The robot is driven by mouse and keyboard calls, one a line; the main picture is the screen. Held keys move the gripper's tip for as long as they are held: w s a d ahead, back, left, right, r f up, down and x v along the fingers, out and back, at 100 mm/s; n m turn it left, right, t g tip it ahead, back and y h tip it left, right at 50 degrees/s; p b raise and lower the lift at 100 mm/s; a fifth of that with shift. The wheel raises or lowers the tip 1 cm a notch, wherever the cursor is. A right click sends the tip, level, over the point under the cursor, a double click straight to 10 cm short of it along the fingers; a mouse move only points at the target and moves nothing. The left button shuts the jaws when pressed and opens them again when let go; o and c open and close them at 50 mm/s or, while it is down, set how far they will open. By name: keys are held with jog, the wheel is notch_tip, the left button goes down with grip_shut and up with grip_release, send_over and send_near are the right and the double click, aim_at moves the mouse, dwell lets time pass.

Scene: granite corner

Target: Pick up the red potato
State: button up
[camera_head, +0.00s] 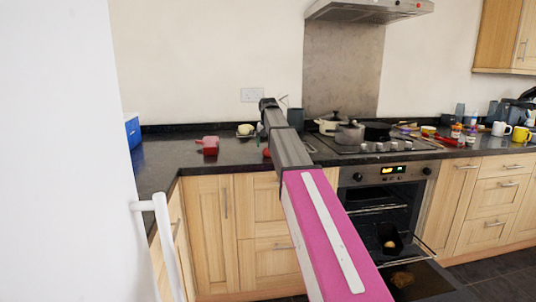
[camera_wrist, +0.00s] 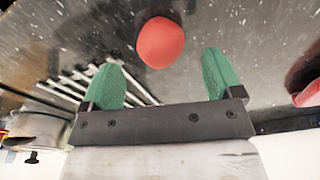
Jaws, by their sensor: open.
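The red potato (camera_wrist: 161,42) lies on the dark speckled granite counter in the wrist view. It sits just beyond my gripper (camera_wrist: 165,80), roughly centred between the two green fingertips and apart from them. The fingers are spread open with nothing between them. In the head view a small part of the red potato (camera_head: 266,153) shows on the counter beside my arm. The arm reaches out over the counter and hides most of the space around the gripper there.
Pots (camera_head: 349,133) stand on the hob at right. The oven door (camera_head: 420,285) is open below. A metal rack (camera_wrist: 75,88) shows at left in the wrist view.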

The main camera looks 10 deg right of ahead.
aim_at(268, 151)
notch_tip(268, 151, down, 4)
jog(key=shift+w+f, duration=0.1)
jog(key=shift+w, duration=0.05)
jog(key=c, duration=1)
jog(key=shift+r, duration=0.25)
